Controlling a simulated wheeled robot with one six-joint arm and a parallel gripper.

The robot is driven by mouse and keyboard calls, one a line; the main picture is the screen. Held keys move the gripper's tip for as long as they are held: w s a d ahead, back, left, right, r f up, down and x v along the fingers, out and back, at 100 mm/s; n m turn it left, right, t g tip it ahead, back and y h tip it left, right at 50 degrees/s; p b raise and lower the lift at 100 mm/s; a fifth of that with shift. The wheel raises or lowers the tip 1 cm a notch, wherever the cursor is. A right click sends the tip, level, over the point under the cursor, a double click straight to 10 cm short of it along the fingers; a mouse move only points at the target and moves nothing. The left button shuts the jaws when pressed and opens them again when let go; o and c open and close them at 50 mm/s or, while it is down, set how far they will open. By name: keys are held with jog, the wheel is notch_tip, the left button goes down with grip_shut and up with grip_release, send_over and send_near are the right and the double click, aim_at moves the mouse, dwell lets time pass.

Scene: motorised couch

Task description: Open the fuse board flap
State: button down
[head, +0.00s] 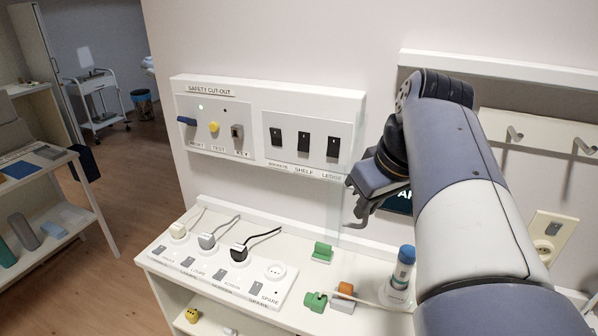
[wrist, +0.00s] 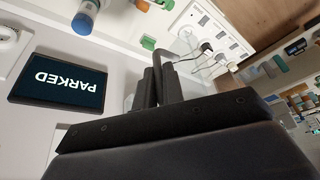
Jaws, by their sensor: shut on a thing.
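The fuse board (head: 310,104) is the right part of the white wall box, with three black switches marked sockets, shelf and ledge. A faint see-through pane, which looks like the flap (head: 352,222), stands out from the board's right end and hangs below it. My gripper (head: 357,208) is just right of the board, in front of the wall. In the wrist view its dark fingers (wrist: 159,82) are close together on a grey bar-like piece (wrist: 173,57), seemingly the flap's handle. The fingertips and the exact grip are partly hidden.
Left of the switches are a blue lever (head: 187,121), a yellow knob (head: 214,127) and a key switch (head: 237,131). Below, a ledge holds a socket strip (head: 222,262), green pieces (head: 322,252) and a blue-topped bottle (head: 403,268). A "PARKED" screen (wrist: 62,78) is nearby.

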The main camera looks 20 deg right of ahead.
jog(key=c, duration=1.5)
grip_release()
jog(key=shift+w+d, duration=0.1)
jog(key=shift+w, duration=0.05)
jog(key=shift+r, duration=0.1)
jog(key=v, duration=1)
jog(key=shift+r, duration=0.25)
jog(key=shift+f, duration=0.1)
jog(key=x, duration=1)
jog(key=shift+f, duration=0.3)
jog(key=shift+a, duration=0.2)
